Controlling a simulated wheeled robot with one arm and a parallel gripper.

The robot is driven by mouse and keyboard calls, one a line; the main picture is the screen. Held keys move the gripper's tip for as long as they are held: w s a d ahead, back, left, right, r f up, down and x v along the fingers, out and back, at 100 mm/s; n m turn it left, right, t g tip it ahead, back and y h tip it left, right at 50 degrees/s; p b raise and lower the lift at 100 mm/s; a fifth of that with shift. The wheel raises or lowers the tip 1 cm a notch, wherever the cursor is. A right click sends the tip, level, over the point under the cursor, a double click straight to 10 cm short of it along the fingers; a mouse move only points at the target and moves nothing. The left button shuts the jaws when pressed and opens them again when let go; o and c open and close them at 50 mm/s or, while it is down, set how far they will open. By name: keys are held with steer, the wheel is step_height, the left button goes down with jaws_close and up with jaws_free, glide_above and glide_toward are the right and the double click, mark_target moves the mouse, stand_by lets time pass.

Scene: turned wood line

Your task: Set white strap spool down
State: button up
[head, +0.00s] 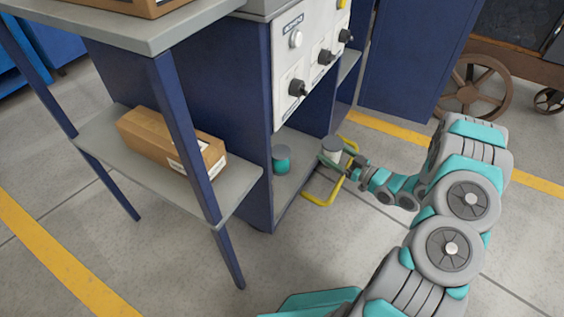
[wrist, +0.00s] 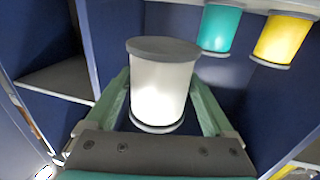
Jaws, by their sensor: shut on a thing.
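The white strap spool (wrist: 160,88) is a white cylinder with dark grey end discs. It sits between the two green fingers of my gripper (wrist: 163,110), which are shut on it. I see no clear contact with the shelf. A teal spool (head: 281,159) stands on that shelf to the left. The wrist view shows the teal spool (wrist: 219,28) and a yellow spool (wrist: 284,40) beyond the white one.
The blue cabinet (head: 239,100) has a control panel (head: 308,50) with knobs above the shelf. A grey workbench with a cardboard box (head: 172,142) is at left. A cart (head: 500,55) stands at back right.

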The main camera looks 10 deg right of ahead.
steer(key=x, duration=0.5)
steer(key=f+b+x, duration=0.1)
steer(key=x, duration=0.4)
steer(key=w+d+x, duration=0.1)
steer(key=x, duration=0.4)
steer(key=shift+w+a+f, duration=0.15)
steer(key=shift+a+f, duration=0.05)
steer(key=shift+f, duration=0.1)
steer(key=shift+w+f+b, duration=0.1)
steer(key=shift+f+b, duration=0.5)
steer(key=shift+f, duration=1.1)
steer(key=shift+f, duration=0.2)
steer(key=o, duration=1.4)
steer(key=shift+c, duration=0.2)
steer(key=shift+r, duration=0.15)
